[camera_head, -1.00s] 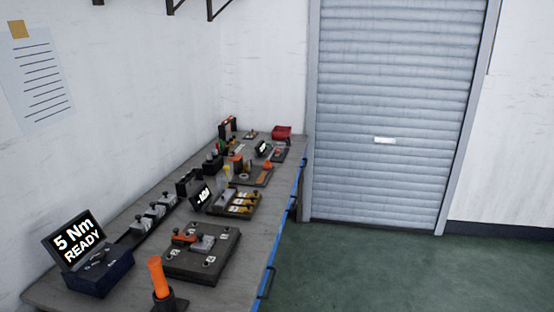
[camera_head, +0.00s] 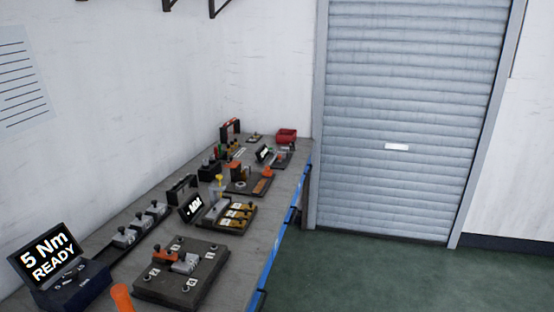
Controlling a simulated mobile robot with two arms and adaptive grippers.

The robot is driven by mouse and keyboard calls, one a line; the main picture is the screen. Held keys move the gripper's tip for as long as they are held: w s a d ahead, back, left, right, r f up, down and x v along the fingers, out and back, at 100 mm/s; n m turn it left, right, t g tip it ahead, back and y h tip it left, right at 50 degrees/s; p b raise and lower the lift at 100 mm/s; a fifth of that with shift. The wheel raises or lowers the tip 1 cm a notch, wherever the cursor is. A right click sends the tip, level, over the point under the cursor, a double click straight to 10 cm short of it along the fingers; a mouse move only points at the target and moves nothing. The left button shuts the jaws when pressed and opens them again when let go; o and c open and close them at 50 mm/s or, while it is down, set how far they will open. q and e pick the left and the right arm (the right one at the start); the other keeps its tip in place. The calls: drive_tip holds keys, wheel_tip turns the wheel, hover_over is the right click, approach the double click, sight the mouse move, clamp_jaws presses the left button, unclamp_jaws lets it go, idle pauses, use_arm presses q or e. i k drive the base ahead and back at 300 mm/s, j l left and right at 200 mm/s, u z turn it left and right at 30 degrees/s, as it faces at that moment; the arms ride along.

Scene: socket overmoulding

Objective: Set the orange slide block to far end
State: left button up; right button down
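Neither of my grippers is in view. Several orange parts show on the bench, and I cannot tell for sure which is the slide block. On a dark board (camera_head: 247,190) in the middle distance are an upright orange block (camera_head: 235,168) and a flat orange-brown strip (camera_head: 262,186). A small orange cone-like part (camera_head: 269,172) is at that board's far right. A nearer dark plate with numbered labels (camera_head: 205,281) carries an orange clamp-like part (camera_head: 166,256) beside a grey block (camera_head: 185,263). The details are too small to tell any slide position.
The long grey bench (camera_head: 243,245) runs along the left wall. A display reading "5 Nm READY" (camera_head: 47,256) and an orange handle (camera_head: 121,298) are at its near end. A red bin (camera_head: 287,135) is at its far end. Green floor (camera_head: 385,280) is clear to the right, before a roller shutter (camera_head: 400,120).

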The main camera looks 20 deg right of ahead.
sight(267, 172)
drive_tip(key=i+l, duration=0.2)
drive_tip(key=l, duration=0.15)
drive_tip(key=i+l+u, duration=0.1)
drive_tip(key=l, duration=0.25)
drive_tip(key=i+l+u, duration=0.1)
drive_tip(key=i+l, duration=0.15)
drive_tip(key=l, duration=0.15)
drive_tip(key=i+l, duration=0.15)
drive_tip(key=l, duration=0.25)
drive_tip(key=i+l+u, duration=0.1)
drive_tip(key=l, duration=0.25)
drive_tip(key=i+l, duration=0.2)
drive_tip(key=l, duration=0.2)
drive_tip(key=i+l+u, duration=0.15)
drive_tip(key=l, duration=0.25)
